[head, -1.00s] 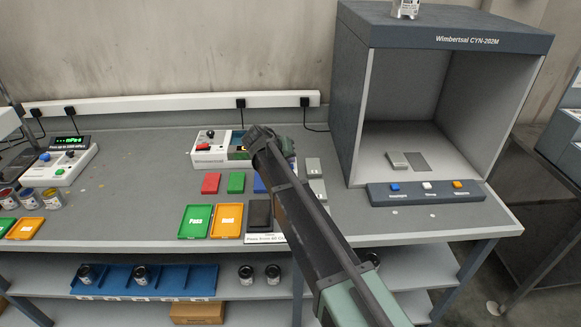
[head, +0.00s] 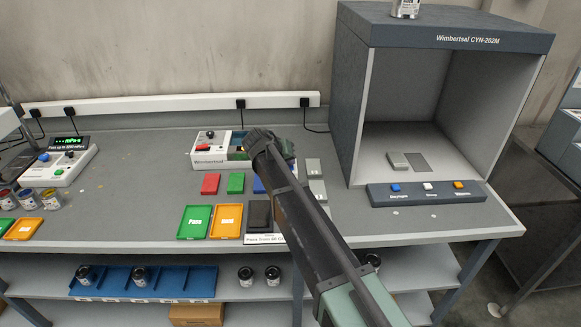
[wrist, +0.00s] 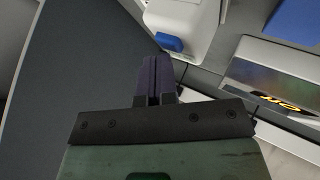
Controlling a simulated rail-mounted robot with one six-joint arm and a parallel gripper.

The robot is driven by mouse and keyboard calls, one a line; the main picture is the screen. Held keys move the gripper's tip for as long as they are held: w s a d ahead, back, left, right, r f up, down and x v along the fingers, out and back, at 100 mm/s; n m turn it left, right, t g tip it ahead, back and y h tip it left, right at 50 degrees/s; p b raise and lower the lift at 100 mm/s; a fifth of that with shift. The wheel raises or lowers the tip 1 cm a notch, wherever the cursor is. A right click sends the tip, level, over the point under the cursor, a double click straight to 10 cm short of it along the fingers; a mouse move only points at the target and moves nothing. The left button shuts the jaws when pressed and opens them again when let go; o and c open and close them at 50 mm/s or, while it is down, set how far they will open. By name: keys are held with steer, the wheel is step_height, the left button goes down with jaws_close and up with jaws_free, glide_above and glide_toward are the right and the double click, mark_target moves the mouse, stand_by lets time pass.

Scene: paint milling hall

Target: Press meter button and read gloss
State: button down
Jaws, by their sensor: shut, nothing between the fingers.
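My gripper (wrist: 155,75) shows in the wrist view with its two dark purple fingers shut together and nothing between them. The fingertips are hidden there.
A grey light booth (head: 350,120) with a button panel (head: 428,194) stands on the right. Green (head: 195,222) and orange (head: 226,221) trays lie at the bench front. Small red (head: 211,184) and green (head: 236,184) blocks lie behind them. Bare bench is left of these.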

steer(key=shift+r+p, duration=0.85)
step_height(320, 180, up, 5)
steer(key=p, duration=0.5)
steer(key=shift+r, duration=0.15)
stand_by(0.4)
